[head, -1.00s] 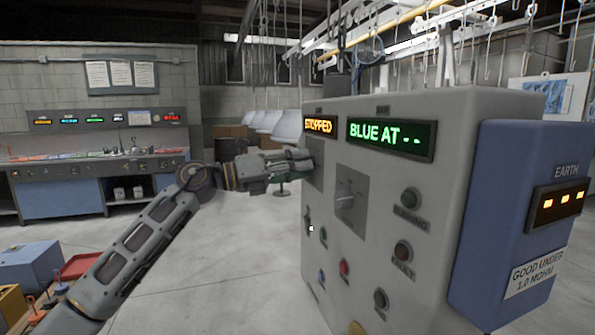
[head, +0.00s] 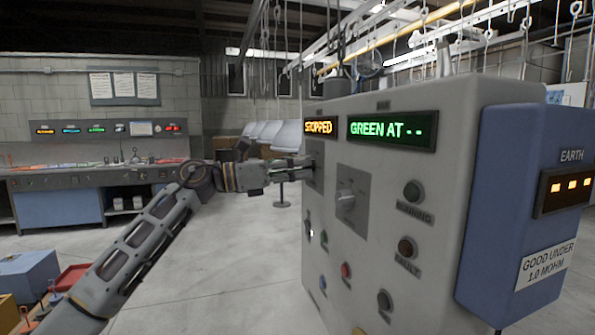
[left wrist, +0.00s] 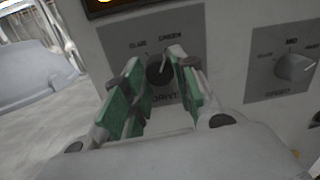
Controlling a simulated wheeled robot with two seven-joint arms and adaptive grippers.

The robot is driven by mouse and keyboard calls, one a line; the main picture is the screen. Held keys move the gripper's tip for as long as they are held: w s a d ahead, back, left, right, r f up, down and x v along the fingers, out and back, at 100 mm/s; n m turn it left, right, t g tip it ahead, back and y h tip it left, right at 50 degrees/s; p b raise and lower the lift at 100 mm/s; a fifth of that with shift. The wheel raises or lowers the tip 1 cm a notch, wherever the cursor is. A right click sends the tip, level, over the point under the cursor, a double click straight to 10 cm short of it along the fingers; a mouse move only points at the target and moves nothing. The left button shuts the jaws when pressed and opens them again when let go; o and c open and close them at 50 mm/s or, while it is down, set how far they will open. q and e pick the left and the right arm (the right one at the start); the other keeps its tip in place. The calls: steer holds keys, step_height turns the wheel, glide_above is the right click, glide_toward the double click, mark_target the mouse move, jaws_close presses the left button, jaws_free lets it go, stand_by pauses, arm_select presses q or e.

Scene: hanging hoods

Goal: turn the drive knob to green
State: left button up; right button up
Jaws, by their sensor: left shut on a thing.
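The drive knob (left wrist: 159,71) is a dark round knob on a grey plate (left wrist: 187,27) in the left wrist view. The word DRIVE is partly seen below it, and the labels above seem to include GREEN. My left gripper (left wrist: 158,80) has its green-padded fingers on either side of the knob, shut on it. In the head view my left gripper (head: 306,163) reaches the cabinet (head: 400,130) from the left, and its fingers hide the knob. The cabinet displays read STOPPED (head: 318,127) and GREEN AT - - (head: 390,131). My right gripper is not in view.
A second knob (head: 346,199) sits right of the drive plate; it also shows in the left wrist view (left wrist: 296,67). Several push buttons and lamps lie lower on the cabinet. A blue EARTH box (head: 520,200) is on its right side. Pale hoods (head: 268,132) hang behind.

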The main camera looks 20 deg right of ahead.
arm_select(q)
steer(key=shift+f, duration=0.25)
steer(key=o, duration=0.9)
steer(key=shift+o, duration=0.7)
steer(key=shift+r, duration=0.2)
steer(key=a+f, duration=0.1)
steer(key=a, duration=1.1)
steer(key=shift+w, duration=0.1)
